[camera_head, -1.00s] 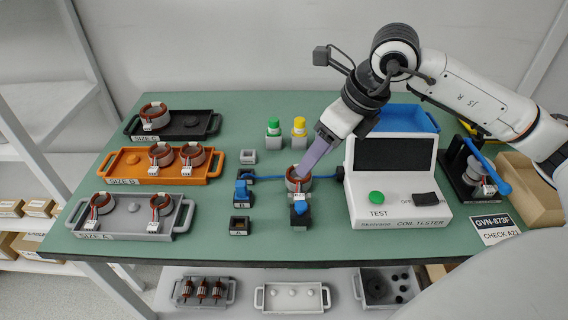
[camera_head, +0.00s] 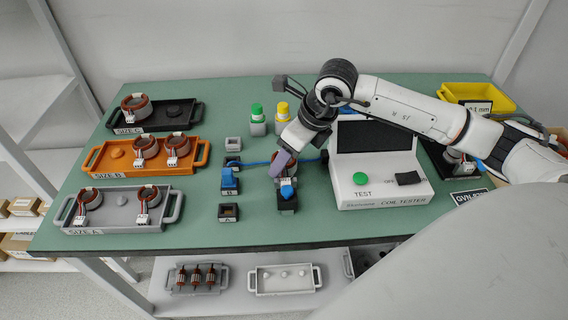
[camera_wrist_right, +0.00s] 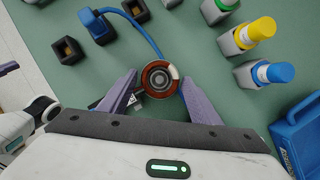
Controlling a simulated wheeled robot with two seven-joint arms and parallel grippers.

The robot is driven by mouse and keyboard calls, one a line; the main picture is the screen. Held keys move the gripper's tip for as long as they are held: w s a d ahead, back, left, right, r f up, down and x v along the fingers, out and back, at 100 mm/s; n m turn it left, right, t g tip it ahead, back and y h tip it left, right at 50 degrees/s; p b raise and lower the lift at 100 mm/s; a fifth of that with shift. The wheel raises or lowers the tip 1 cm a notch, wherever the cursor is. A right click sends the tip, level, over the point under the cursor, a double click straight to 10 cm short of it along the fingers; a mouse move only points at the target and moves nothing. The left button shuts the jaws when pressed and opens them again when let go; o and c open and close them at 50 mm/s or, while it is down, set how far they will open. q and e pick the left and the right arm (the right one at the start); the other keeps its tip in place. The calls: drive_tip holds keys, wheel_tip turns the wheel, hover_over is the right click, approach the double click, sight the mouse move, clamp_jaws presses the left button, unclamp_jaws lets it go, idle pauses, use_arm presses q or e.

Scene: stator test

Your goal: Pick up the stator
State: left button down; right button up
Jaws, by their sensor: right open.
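A copper-wound ring stator (camera_head: 291,171) stands on the green table just left of the coil tester, behind a small dark block with a blue top (camera_head: 287,199). My right gripper (camera_head: 280,163) is over it and partly hides it in the head view. In the right wrist view the stator (camera_wrist_right: 149,78) lies between and slightly ahead of the two purple fingers of my right gripper (camera_wrist_right: 159,92), with gaps at both sides. The fingers are open and hold nothing. A purple-grey piece at that view's left edge may belong to my left gripper (camera_wrist_right: 8,68); its jaws cannot be made out.
The coil tester (camera_head: 381,190) stands close on the right. Green-capped (camera_head: 257,121) and yellow-capped bottles (camera_head: 282,113) stand behind. A blue connector (camera_head: 229,180) with a cable is at left. Grey (camera_head: 118,223), orange (camera_head: 117,169) and black (camera_head: 180,117) trays hold other stators.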

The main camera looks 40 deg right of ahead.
drive_tip(key=c, duration=1)
drive_tip(key=shift+c, duration=0.4)
drive_tip(key=shift+r, duration=0.1)
